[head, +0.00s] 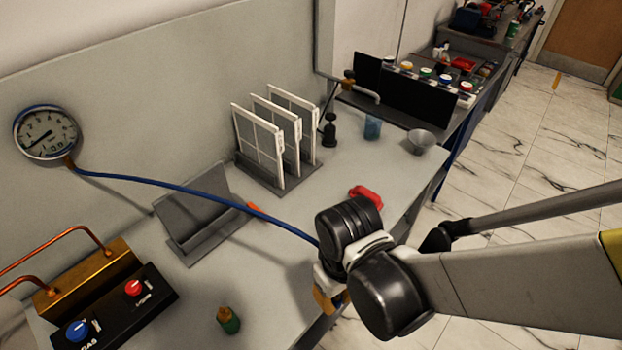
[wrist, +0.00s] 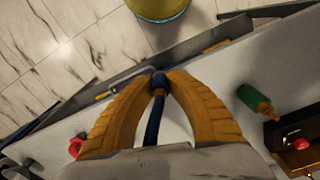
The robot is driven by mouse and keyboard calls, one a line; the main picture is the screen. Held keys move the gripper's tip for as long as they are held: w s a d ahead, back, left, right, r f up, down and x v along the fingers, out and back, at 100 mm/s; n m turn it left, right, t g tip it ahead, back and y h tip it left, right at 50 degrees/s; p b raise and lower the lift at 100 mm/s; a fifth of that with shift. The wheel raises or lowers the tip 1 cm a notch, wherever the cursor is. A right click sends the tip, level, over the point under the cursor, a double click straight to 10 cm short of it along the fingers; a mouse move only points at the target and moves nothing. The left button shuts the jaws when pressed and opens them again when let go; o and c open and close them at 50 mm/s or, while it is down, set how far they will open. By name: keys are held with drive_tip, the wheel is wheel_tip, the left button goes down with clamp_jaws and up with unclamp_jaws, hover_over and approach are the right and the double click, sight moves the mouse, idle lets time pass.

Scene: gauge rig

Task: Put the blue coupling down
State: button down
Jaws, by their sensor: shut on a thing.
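My gripper (wrist: 159,76) is shut on the blue coupling (wrist: 158,86), which sits between its two yellow fingertips in the wrist view. The blue hose (wrist: 151,125) runs from the coupling back between the fingers. In the head view the hose (head: 180,187) leads from the round gauge (head: 47,133) on the back panel to my gripper (head: 325,302) at the bench's front edge. The coupling is hidden behind my wrist there. In the wrist view the fingertips appear near the bench edge; whether the coupling touches anything cannot be told.
A green bottle (head: 228,320) stands front left, near a black box with red and blue knobs (head: 110,307). A grey angled stand (head: 203,222), a rack of white-framed panels (head: 275,140) and a red object (head: 365,193) are on the bench. Marble-look floor (head: 520,150) lies beyond.

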drive_tip(key=b, duration=0.3)
hover_over(301, 296)
wheel_tip(301, 296, down, 6)
drive_tip(key=shift+r, duration=0.1)
drive_tip(key=shift+f+b, duration=1.2)
drive_tip(key=shift+f, duration=0.8)
drive_tip(key=shift+f, duration=0.15)
drive_tip(key=c, duration=1.4)
unclamp_jaws()
